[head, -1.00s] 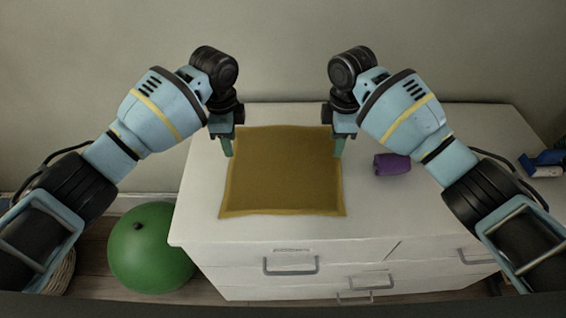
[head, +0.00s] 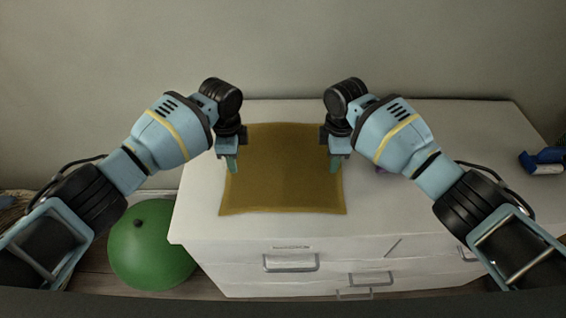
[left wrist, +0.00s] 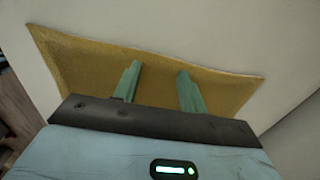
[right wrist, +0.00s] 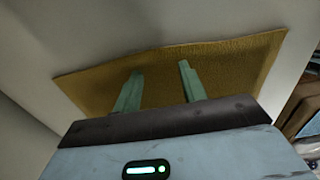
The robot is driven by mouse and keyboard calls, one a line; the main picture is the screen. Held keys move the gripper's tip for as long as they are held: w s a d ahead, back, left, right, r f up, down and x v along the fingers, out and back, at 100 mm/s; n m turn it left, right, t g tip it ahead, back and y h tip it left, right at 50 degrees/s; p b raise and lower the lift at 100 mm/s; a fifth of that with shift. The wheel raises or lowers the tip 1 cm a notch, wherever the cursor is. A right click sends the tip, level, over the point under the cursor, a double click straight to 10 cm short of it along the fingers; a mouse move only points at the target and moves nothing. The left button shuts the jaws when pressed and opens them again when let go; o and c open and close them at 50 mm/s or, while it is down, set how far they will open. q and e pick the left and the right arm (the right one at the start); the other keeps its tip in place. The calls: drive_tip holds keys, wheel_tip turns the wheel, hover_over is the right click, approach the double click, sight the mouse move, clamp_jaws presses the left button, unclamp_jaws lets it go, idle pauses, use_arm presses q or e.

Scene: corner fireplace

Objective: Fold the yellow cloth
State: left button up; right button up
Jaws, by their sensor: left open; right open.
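The yellow cloth (head: 283,180) lies spread out, roughly square, on top of the white dresser. It also shows in the left wrist view (left wrist: 85,68) and the right wrist view (right wrist: 225,65). My left gripper (head: 232,165) is open and empty over the cloth's left edge. Its two green fingers (left wrist: 158,80) stand apart. My right gripper (head: 335,165) is open and empty over the cloth's right edge, with its fingers (right wrist: 160,78) apart. I cannot tell whether the fingertips touch the cloth.
The white dresser (head: 440,220) has free top space to the right of the cloth. A purple object (head: 381,170) is mostly hidden behind my right arm. A blue and white item (head: 543,161) lies at the far right. A green ball (head: 152,247) sits on the floor at the left.

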use_arm(q)
drive_tip(key=shift+f, duration=0.25)
use_arm(e)
drive_tip(key=shift+f, duration=0.25)
use_arm(q)
drive_tip(key=shift+s+f, duration=0.15)
drive_tip(key=shift+s, duration=0.05)
clamp_jaws()
use_arm(e)
drive_tip(key=shift+s+f, duration=0.1)
drive_tip(key=shift+s, duration=0.05)
clamp_jaws()
